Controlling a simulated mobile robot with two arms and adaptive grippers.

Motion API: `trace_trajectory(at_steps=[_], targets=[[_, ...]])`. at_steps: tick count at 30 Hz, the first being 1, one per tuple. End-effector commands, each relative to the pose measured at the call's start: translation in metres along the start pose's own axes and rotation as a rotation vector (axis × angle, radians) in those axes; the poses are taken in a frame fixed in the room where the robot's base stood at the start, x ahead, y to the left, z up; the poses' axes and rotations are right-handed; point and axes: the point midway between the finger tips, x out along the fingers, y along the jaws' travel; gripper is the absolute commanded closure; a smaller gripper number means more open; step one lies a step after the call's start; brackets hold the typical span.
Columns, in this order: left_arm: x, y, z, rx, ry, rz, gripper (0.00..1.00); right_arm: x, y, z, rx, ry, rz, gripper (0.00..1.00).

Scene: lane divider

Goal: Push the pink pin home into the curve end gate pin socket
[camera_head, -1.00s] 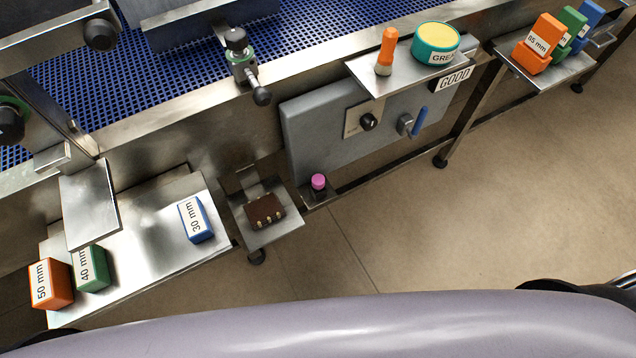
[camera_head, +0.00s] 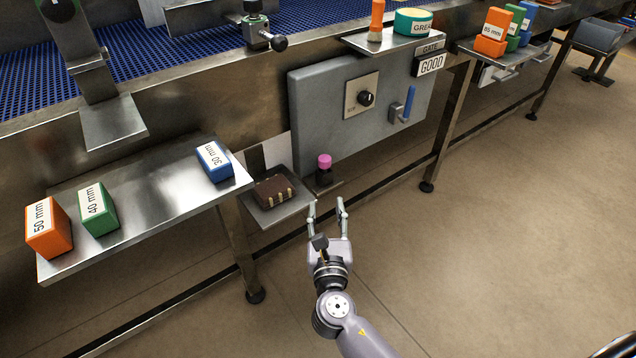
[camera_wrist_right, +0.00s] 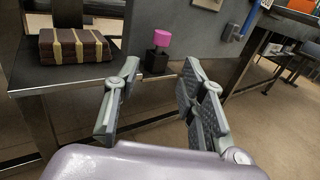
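The pink pin (camera_head: 324,161) stands upright in a small dark socket (camera_head: 324,178) at the lower corner of the grey gate panel, with its pink head and a short dark stem above the socket. In the right wrist view, the pink pin (camera_wrist_right: 161,38) and the dark socket (camera_wrist_right: 156,61) show ahead, between and beyond the fingers. My right gripper (camera_head: 327,203) is open and empty, in front of and below the pin, not touching it. It also shows in the right wrist view (camera_wrist_right: 158,90) with its fingers spread. My left gripper is out of both views.
A small shelf with a brown striped block (camera_head: 273,191) is just left of the socket. A steel table (camera_head: 150,205) holds orange, green and blue blocks. The panel (camera_head: 330,110) has a knob and a blue-handled lever (camera_head: 408,104).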

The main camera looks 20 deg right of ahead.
Motion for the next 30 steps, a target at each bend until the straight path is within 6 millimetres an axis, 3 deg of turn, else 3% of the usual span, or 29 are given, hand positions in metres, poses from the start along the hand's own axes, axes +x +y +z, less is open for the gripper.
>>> trace_trajectory(at_steps=[15,23,30], targets=[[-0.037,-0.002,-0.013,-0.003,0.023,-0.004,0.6,0.103,0.0,0.0,0.0,0.0,-0.001,0.62],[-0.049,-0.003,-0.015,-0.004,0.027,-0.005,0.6,0.122,-0.001,0.001,0.003,0.001,-0.001,0.62],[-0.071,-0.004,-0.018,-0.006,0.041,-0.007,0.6,0.157,-0.004,0.005,0.004,0.001,0.0,0.62]])
